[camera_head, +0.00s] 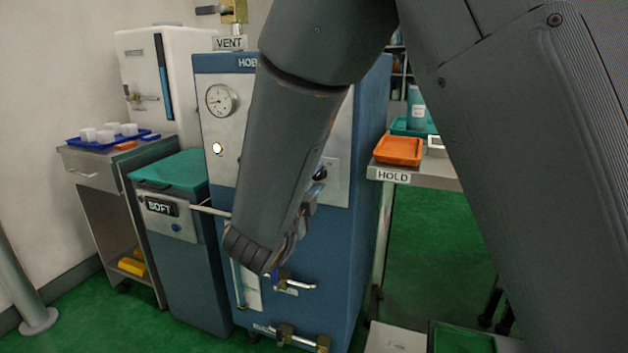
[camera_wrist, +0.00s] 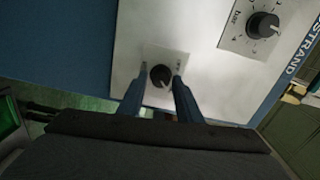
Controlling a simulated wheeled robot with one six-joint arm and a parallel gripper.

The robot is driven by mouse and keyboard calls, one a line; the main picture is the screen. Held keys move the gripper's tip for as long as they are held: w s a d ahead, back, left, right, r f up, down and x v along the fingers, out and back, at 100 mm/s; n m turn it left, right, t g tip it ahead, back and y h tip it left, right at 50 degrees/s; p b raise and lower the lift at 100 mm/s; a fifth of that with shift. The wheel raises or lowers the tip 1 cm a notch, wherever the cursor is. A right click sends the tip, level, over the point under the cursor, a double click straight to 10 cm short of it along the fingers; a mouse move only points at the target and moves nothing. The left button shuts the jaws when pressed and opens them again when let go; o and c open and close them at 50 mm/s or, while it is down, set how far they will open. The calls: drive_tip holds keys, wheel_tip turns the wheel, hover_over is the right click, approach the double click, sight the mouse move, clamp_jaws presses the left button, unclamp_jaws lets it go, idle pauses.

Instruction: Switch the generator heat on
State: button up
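The generator is the blue cabinet (camera_head: 370,150) with a pale front panel, in the middle of the head view. In the wrist view a small black knob (camera_wrist: 161,75) sits on a light plate on that panel. Its markings are too small to read. My gripper (camera_wrist: 159,78) has its two blue fingers apart, one on each side of this knob. A gap seems to show on both sides, so the fingers look open around it. In the head view my arm hides this knob and most of the gripper.
A larger black knob (camera_wrist: 262,25) marked "bar" is close by on the panel. The panel bears a gauge (camera_head: 221,100) and a lit lamp (camera_head: 217,148). Valves with levers (camera_head: 290,284) stick out below. A "SOFT" bin (camera_head: 180,250) stands left, a "HOLD" table (camera_head: 440,180) right.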

drive_tip(key=shift+o, duration=0.9)
drive_tip(key=v, duration=0.8)
drive_tip(key=shift+p, duration=0.45)
drive_tip(key=shift+w, duration=0.1)
